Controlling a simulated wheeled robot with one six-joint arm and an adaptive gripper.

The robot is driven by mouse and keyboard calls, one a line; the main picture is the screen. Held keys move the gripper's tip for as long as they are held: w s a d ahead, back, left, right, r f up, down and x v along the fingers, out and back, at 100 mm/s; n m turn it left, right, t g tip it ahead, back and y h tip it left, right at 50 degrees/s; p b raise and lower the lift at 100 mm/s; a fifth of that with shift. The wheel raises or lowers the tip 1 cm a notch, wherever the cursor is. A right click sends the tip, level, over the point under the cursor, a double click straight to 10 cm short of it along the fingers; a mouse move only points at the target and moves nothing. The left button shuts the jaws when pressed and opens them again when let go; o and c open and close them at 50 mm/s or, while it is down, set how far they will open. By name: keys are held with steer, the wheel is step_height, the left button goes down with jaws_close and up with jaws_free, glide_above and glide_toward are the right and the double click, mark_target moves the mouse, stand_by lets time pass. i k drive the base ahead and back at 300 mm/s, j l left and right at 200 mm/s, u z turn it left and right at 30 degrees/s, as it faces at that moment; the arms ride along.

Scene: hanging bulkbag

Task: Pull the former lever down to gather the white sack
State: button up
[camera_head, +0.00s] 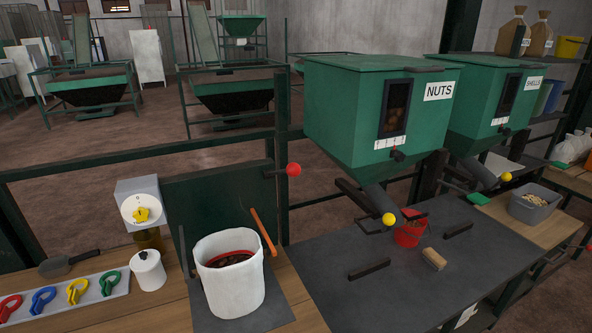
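The white sack (228,293) stands upright and open-topped on a dark plate, with dark brown contents showing inside. Its rim is wide and not gathered. A lever with a red ball knob (293,169) sticks out to the right from the green frame, above and behind the sack, roughly level. A slanted orange bar (263,231) stands close to the sack's right side. No label shows which of these is the former lever. My gripper is not in view.
A dial box (139,205), white spool (149,270) and a tray of coloured clips (75,297) are left of the sack. The green NUTS hopper (372,112) overhangs the grey table, which holds a red bucket (409,231) and wooden block (434,259).

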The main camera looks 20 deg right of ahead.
mark_target(294, 169)
steer(key=i+j, duration=0.1)
steer(key=j, duration=0.3)
steer(key=i+j, duration=0.1)
steer(key=j, duration=0.75)
steer(key=i+j, duration=0.15)
steer(key=j, duration=0.3)
steer(key=z, duration=0.05)
